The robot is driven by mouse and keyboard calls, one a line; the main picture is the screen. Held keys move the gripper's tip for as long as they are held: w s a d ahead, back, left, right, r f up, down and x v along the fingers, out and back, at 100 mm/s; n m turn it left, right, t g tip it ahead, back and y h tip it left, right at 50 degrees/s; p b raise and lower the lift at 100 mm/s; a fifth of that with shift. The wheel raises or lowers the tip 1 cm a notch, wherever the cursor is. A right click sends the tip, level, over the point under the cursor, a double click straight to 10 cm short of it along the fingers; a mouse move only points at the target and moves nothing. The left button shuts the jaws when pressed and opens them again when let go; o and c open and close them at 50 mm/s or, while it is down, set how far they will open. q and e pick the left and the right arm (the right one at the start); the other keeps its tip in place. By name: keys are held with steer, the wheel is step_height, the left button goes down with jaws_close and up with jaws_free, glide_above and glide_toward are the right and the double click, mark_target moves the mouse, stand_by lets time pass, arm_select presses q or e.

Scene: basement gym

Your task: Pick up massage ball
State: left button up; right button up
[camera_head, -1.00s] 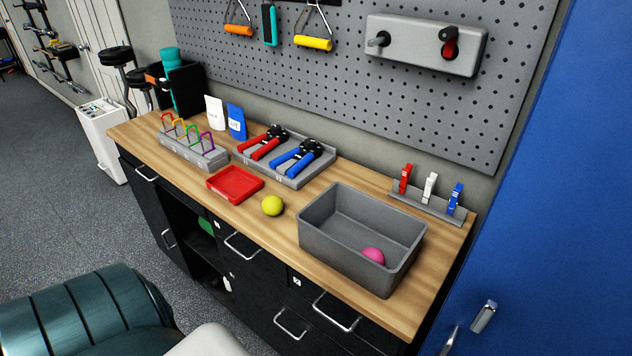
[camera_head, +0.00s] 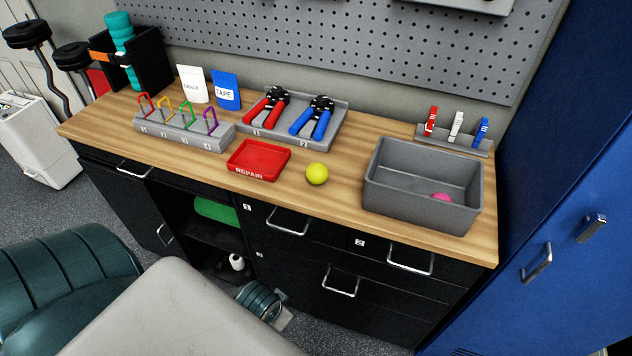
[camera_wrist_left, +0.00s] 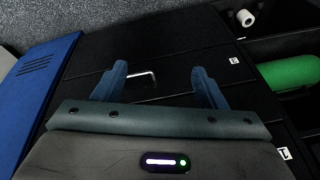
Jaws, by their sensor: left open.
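A yellow ball (camera_head: 317,174) sits on the wooden counter (camera_head: 345,205), between the red tray and the grey bin. A pink ball (camera_head: 441,197) lies inside the grey bin (camera_head: 420,205), partly hidden by its front wall. Which of them is the massage ball I cannot tell by label. My left gripper (camera_wrist_left: 160,82) shows in the left wrist view, its two blue-grey fingers apart and empty, facing the black drawer fronts (camera_wrist_left: 180,55). It is away from both balls. Neither gripper shows in the head view.
A red REPAIR tray (camera_head: 258,161), a grey holder with coloured loops (camera_head: 183,134) and hand grips in a tray (camera_head: 290,122) stand on the counter. Clips (camera_head: 456,127) stand behind the bin. A blue cabinet (camera_head: 560,180) bounds the right. Drawer handles (camera_head: 288,222) stick out in front.

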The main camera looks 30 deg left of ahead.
arm_select(q)
step_height(320, 180, up, 8)
steer(key=m, duration=0.1)
steer(key=m+t+y, duration=0.7)
steer(key=m+t, duration=0.1)
steer(key=m, duration=1.6)
glide_toward(318, 177)
steer(key=shift+x, duration=1.2)
steer(key=shift+w, duration=0.45)
steer(key=p+x, duration=0.1)
steer(key=x, duration=0.3)
steer(key=shift+w+a+f, duration=0.15)
steer(key=shift+a+f, duration=0.05)
steer(key=shift+a, duration=0.15)
steer(key=p+x, duration=0.2)
steer(key=x, duration=0.3)
steer(key=shift+a+f, duration=0.1)
steer(key=shift+f, duration=0.25)
steer(key=c, duration=0.8)
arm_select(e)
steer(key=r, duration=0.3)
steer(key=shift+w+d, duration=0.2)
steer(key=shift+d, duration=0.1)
